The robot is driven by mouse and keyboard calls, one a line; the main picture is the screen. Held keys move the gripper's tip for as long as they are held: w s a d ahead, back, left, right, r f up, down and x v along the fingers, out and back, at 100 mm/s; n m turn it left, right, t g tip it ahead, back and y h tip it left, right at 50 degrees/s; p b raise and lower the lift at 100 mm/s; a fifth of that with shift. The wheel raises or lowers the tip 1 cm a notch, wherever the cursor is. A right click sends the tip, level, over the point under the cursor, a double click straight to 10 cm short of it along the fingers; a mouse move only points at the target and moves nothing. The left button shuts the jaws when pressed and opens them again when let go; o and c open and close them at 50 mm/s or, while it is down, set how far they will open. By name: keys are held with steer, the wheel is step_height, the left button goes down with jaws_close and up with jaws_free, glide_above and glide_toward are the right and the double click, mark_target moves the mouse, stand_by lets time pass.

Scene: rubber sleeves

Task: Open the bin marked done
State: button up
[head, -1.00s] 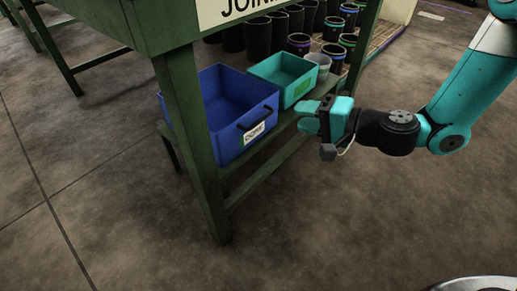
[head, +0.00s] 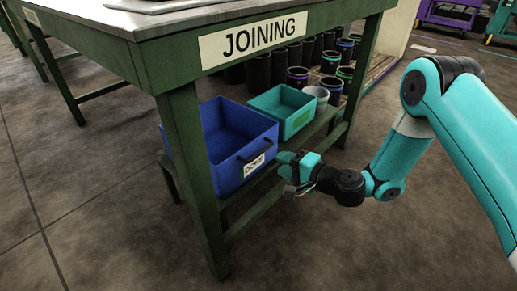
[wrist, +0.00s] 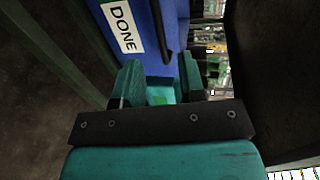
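The blue bin (head: 228,172) stands on the low shelf under the green table. It shows an open top, a black bar handle (head: 254,151) and a white label reading DONE (head: 254,167) on its front. My gripper (head: 284,172) is just to the right of the label in the head view, apart from the handle as far as I can tell. In the wrist view my gripper (wrist: 160,76) has its two teal fingers spread with nothing held. The DONE label (wrist: 126,27) and handle (wrist: 161,28) lie beyond the fingers, up and left.
A teal bin (head: 283,110) with a green label stands right of the blue one, beside a grey cup (head: 317,97). Dark cylinders (head: 258,72) stand behind. The table's front leg (head: 196,185) rises left of the bin's front. The floor in front is clear.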

mark_target(259, 155)
steer(key=b+x, duration=0.2)
steer(key=x, duration=0.8)
steer(key=shift+c, duration=0.5)
jaws_close()
